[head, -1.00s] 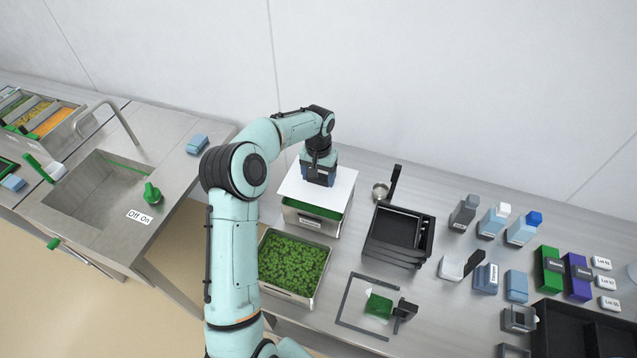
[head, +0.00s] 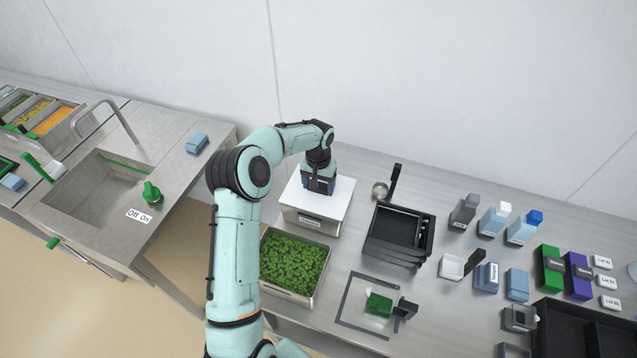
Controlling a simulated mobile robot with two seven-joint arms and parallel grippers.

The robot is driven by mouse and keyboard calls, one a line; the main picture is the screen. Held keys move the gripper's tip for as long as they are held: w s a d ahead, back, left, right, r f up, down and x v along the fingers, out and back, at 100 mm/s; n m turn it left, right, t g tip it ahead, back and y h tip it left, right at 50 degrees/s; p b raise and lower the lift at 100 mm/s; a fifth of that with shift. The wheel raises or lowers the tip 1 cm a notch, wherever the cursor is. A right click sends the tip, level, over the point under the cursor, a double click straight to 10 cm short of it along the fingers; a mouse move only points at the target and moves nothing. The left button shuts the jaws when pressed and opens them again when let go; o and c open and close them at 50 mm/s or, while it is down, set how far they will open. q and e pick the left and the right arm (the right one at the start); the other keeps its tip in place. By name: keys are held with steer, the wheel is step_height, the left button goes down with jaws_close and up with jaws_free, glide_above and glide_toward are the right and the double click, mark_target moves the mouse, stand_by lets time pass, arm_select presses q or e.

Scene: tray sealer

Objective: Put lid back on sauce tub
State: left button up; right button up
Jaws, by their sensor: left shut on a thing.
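The sauce tub (head: 309,226) is a steel container with a small label on its front, standing on the counter left of the black trays. The white lid (head: 336,197) now lies over the tub's top, and no gap shows between lid and rim from here. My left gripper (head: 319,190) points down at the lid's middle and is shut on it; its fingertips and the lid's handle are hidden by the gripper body. My right gripper is not in view.
A steel tub of green herbs (head: 294,263) stands just in front of the sauce tub. A ladle (head: 381,190) and stacked black trays (head: 401,235) are close on the right. A sink (head: 100,190) is at left. The wall is behind.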

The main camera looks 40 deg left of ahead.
arm_select(q)
steer(key=o, duration=1.1)
steer(key=shift+r, duration=0.15)
step_height(320, 180, up, 13)
steer(key=shift+p, duration=0.35)
